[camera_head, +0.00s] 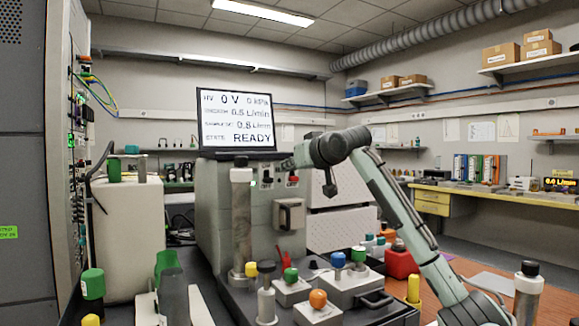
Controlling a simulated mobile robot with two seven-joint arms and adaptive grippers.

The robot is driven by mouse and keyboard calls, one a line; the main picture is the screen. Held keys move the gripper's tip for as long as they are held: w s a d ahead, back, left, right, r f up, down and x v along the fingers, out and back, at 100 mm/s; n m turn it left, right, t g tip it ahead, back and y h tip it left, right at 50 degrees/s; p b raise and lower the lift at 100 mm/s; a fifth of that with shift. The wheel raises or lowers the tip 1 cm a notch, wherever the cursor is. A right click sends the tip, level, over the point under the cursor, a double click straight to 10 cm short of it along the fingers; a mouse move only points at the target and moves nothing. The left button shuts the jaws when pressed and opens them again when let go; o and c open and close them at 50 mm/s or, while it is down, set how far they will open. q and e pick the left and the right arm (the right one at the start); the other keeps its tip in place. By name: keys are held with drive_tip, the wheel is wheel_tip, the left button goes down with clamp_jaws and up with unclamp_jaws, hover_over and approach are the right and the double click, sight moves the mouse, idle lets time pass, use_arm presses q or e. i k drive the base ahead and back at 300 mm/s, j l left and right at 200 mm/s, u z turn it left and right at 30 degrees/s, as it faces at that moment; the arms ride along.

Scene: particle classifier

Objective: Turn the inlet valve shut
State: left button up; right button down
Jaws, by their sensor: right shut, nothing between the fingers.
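My right arm comes in from the lower right and bends over at the top. My right gripper (287,163) is small in the picture, shut and empty, at the upper front of the grey instrument, close to two switches marked OFF; contact cannot be told. No label marks the inlet valve. Several coloured knobs stand low in front of the instrument: a green knob (290,275), a blue knob (338,260), an orange knob (318,299) and a yellow knob (251,269). The gripper is well above these and apart from them. My left gripper is not in view.
A screen (237,120) on the instrument reads 0 V, 0 kPa and READY. Metal cylinders (241,215) stand in front of it. A red container (401,262) is right of the knobs. A dark rack (25,160) fills the left edge. A yellow bench (480,203) is far right.

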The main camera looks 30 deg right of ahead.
sight(291, 274)
drive_tip(key=k, duration=1)
